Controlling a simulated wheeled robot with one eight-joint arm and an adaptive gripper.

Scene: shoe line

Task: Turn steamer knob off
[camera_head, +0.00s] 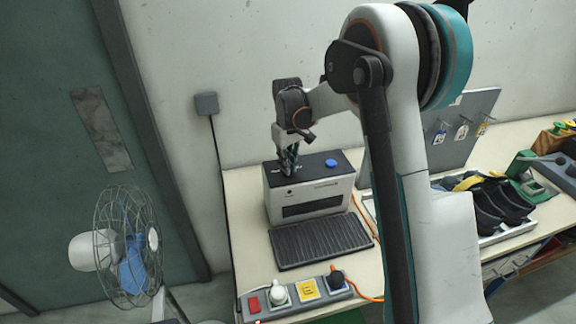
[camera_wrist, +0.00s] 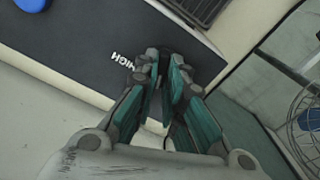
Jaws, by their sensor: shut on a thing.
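The steamer (camera_head: 332,190) is a pale box with a black top and a dark front slot, standing on the bench against the wall. My gripper (camera_head: 289,168) points down at the left part of its top. In the wrist view my gripper (camera_wrist: 165,68) is shut at the black steamer top (camera_wrist: 85,42), beside the printed word HIGH. The steamer knob is hidden between the fingertips, so its setting cannot be told. A blue round button (camera_head: 331,163) sits on the right part of the top, and it also shows in the wrist view (camera_wrist: 33,4).
A black ridged mat (camera_head: 320,241) lies before the steamer. A power strip (camera_head: 257,302) with plugs runs along the front edge. A caged fan (camera_head: 128,245) stands at the left. A tray of black shoes (camera_head: 490,205) and a pegboard (camera_head: 475,130) are at the right.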

